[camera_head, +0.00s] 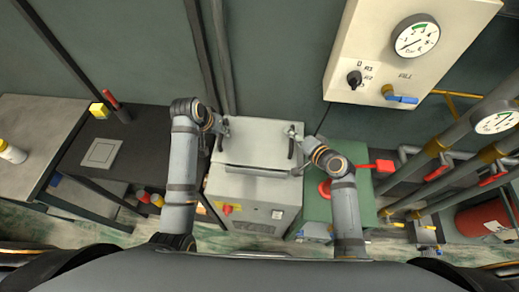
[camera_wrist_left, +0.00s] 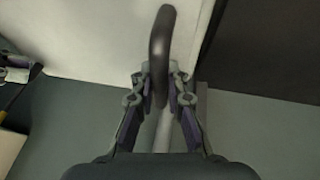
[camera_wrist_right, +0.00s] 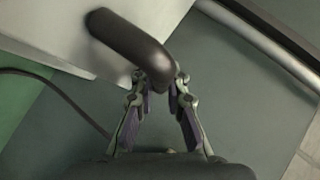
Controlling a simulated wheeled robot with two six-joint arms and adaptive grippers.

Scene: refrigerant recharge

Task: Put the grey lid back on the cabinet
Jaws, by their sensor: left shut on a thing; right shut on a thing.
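The pale grey lid (camera_head: 258,145) is over the top of the grey cabinet (camera_head: 250,198), roughly lined up with it. Whether it rests on the cabinet or hangs just above is hard to tell. It has a dark handle at each side. My left gripper (camera_head: 224,127) is shut on the left handle (camera_wrist_left: 160,45), and my right gripper (camera_head: 294,131) is shut on the right handle (camera_wrist_right: 130,42). The lid also shows in the left wrist view (camera_wrist_left: 90,35) and the right wrist view (camera_wrist_right: 60,25). The cabinet's top opening is hidden.
A dark bench (camera_head: 125,150) stands left of the cabinet, and a green bench (camera_head: 350,205) stands right. A cream gauge panel (camera_head: 385,70) hangs on the wall at upper right. Pipes with red valves (camera_head: 437,173) fill the far right.

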